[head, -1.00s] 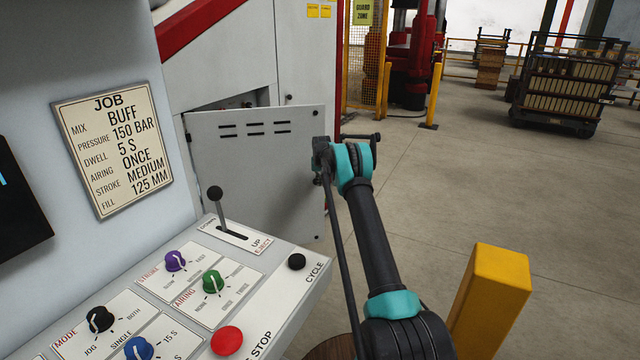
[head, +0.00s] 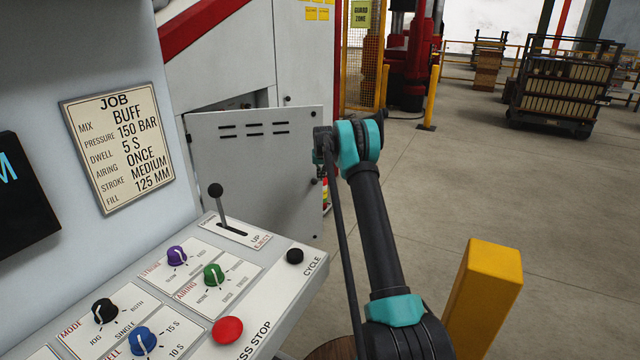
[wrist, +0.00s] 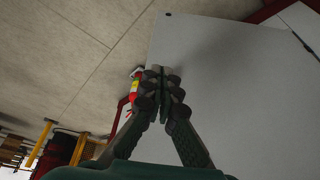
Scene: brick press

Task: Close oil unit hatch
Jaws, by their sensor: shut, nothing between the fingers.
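The oil unit hatch (head: 255,170) is a grey door with two rows of dark slots, standing open from the grey cabinet (head: 255,60). Part of the dark opening shows above its top edge. In the wrist view the plain face of the hatch (wrist: 235,85) fills the right side. My gripper (wrist: 161,75) is shut and empty, with its fingertips over the hatch's edge in that view. I cannot tell whether they touch it.
A control panel with knobs, a lever (head: 217,205) and a red stop button (head: 227,330) lies in front at left. A yellow post (head: 485,300) stands at right. Open floor lies to the right.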

